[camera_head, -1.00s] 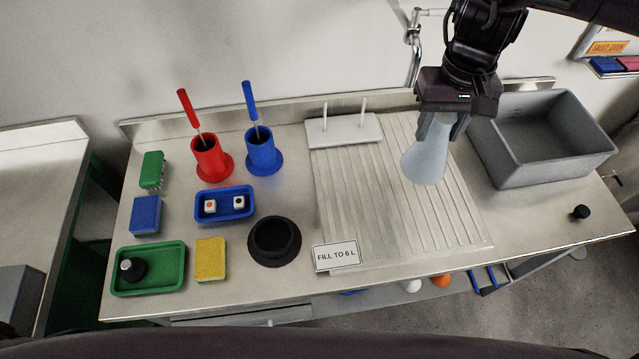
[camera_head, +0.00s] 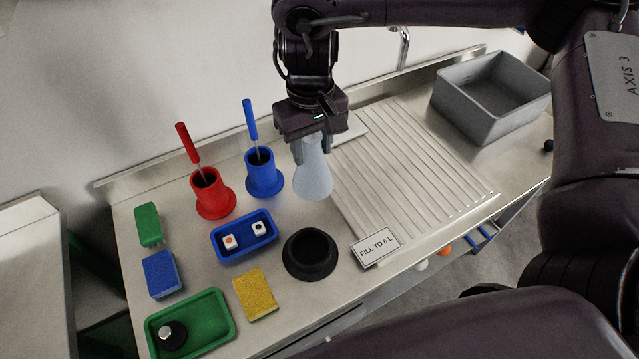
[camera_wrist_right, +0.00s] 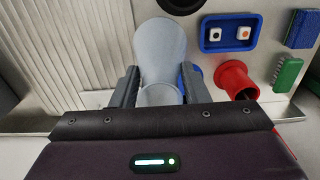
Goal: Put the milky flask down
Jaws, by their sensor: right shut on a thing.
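The milky flask (camera_head: 314,180) is pale and translucent, with a narrow neck and a wide base. My right gripper (camera_head: 312,150) is shut on its neck and holds it upright or nearly so, above the counter between the blue holder and the ribbed drainboard. In the right wrist view the flask (camera_wrist_right: 160,55) sits between the two fingers (camera_wrist_right: 158,88). A black ring-shaped stand (camera_head: 310,255) is on the counter, nearer the front than the flask. I cannot tell the exact height of the flask. My left gripper is not in view.
A red holder (camera_head: 212,196) and a blue holder (camera_head: 263,174) with brushes stand at the back. A blue tray (camera_head: 243,252) with two cubes, a yellow sponge (camera_head: 256,294) and a green tray (camera_head: 210,338) lie left.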

